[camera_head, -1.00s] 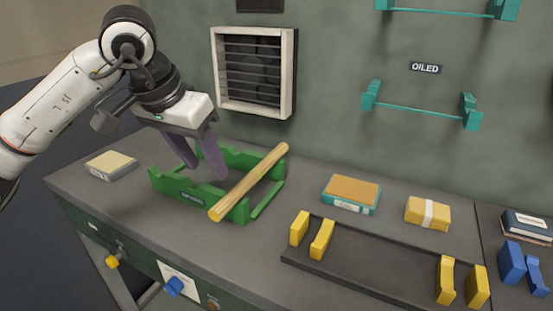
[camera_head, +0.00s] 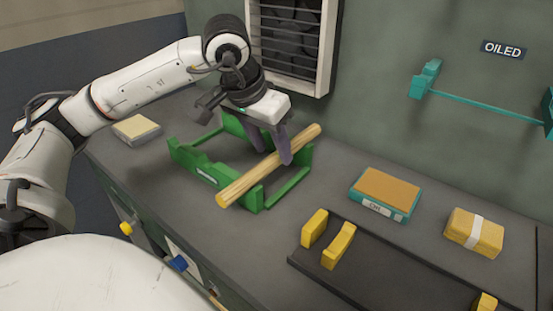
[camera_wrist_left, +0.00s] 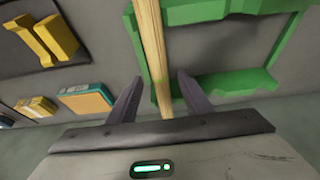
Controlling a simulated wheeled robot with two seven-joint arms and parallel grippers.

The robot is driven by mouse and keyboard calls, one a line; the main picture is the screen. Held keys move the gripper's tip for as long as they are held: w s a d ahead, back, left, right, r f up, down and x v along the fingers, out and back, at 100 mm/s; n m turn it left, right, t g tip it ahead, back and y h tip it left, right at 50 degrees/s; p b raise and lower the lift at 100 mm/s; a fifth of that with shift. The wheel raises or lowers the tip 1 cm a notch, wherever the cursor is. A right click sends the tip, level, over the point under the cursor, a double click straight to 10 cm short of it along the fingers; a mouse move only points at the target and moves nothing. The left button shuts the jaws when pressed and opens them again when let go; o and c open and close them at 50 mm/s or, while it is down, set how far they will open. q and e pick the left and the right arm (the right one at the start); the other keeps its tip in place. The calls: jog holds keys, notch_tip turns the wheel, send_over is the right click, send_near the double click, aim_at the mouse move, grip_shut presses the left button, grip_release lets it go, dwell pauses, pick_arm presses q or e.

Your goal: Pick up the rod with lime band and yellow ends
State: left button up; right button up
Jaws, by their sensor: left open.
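A wooden rod (camera_head: 240,185) with a yellowish near end lies across the green rack (camera_head: 185,157) on the bench; I cannot make out a lime band. My left gripper (camera_head: 272,158) is open, its two purple-grey fingers pointing down at the rod's far half. In the left wrist view the rod (camera_wrist_left: 151,50) runs between the two open fingertips (camera_wrist_left: 158,88), apart from both. My right gripper is not in view.
A dark tray with yellow holders (camera_head: 340,244) stands at the lower right. A teal and orange box (camera_head: 385,193) and a yellow wrapped block (camera_head: 474,232) lie behind it. A pale block (camera_head: 137,129) sits at left. The wall with a vent (camera_head: 290,40) rises close behind.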

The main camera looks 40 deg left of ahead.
pick_arm(q)
jog(key=shift+x, duration=1.15)
grip_shut()
jog(key=shift+r, duration=0.15)
